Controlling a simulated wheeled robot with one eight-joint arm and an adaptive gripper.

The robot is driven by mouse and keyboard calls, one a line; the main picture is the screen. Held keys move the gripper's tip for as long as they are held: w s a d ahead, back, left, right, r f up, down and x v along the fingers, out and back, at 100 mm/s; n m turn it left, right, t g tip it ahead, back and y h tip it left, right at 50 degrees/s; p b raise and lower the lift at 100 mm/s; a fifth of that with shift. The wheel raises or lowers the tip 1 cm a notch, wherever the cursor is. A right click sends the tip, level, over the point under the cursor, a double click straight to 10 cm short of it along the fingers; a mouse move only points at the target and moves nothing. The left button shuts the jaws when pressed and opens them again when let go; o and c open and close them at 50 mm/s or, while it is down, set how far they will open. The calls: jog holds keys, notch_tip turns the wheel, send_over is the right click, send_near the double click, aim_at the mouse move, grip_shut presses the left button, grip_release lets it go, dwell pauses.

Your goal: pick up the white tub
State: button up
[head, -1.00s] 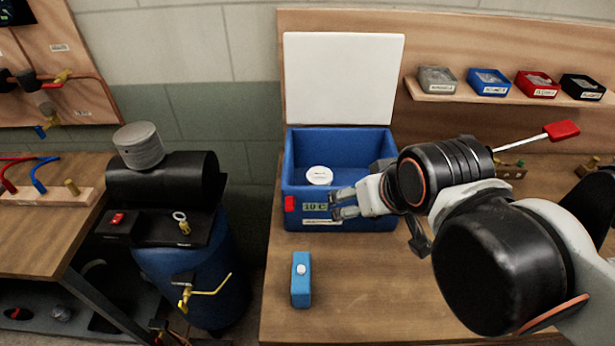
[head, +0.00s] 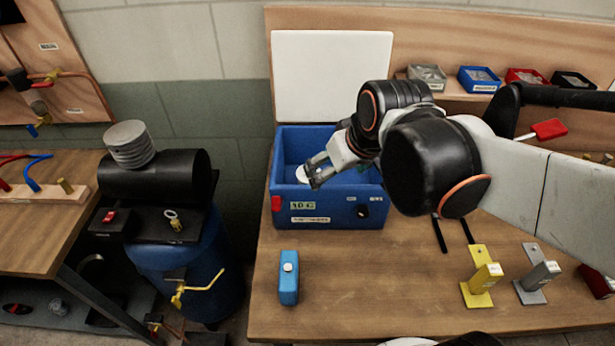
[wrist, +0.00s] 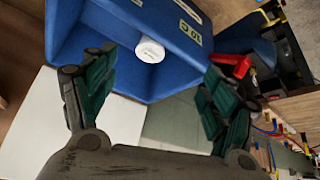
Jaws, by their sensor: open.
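The white tub (head: 303,173) is small and round and sits inside the open blue cooler box (head: 330,206). In the wrist view the white tub (wrist: 150,51) shows whole, between and beyond my spread fingers, against the blue inside of the box. My gripper (head: 316,174) is over the box's front part, close to the tub, and hides part of it in the head view. In the wrist view my gripper (wrist: 158,90) is open with nothing between its fingers. I cannot tell from these views whether a finger touches the tub.
The box's white lid (head: 332,75) stands raised at the back. A red latch (head: 276,203) is on its front left. A small blue block (head: 288,278) lies in front. Yellow (head: 482,280) and grey (head: 540,275) brackets stand at right. Several small boxes line the shelf above.

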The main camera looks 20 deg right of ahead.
jog(key=w+d+f+n+g+y+p, duration=0.1)
jog(key=w+f, duration=0.1)
jog(key=w, duration=0.3)
jog(key=w+d+f+n+g+p, duration=0.1)
jog(key=w+f+n+p, duration=0.15)
jog(key=w, duration=0.35)
jog(key=shift+m, duration=0.25)
jog(key=b+x, duration=0.3)
jog(key=x, duration=0.6)
jog(key=shift+w+f, duration=0.1)
jog(key=shift+f, duration=0.15)
jog(key=shift+w+a+b+x, duration=0.1)
jog(key=shift+b+x, duration=0.4)
jog(key=shift+x, duration=0.85)
jog(key=shift+w+a+b+x, duration=0.1)
jog(key=shift+b+x, duration=0.35)
jog(key=shift+x, duration=0.85)
jog(key=shift+r, duration=0.15)
jog(key=c, duration=1.2)
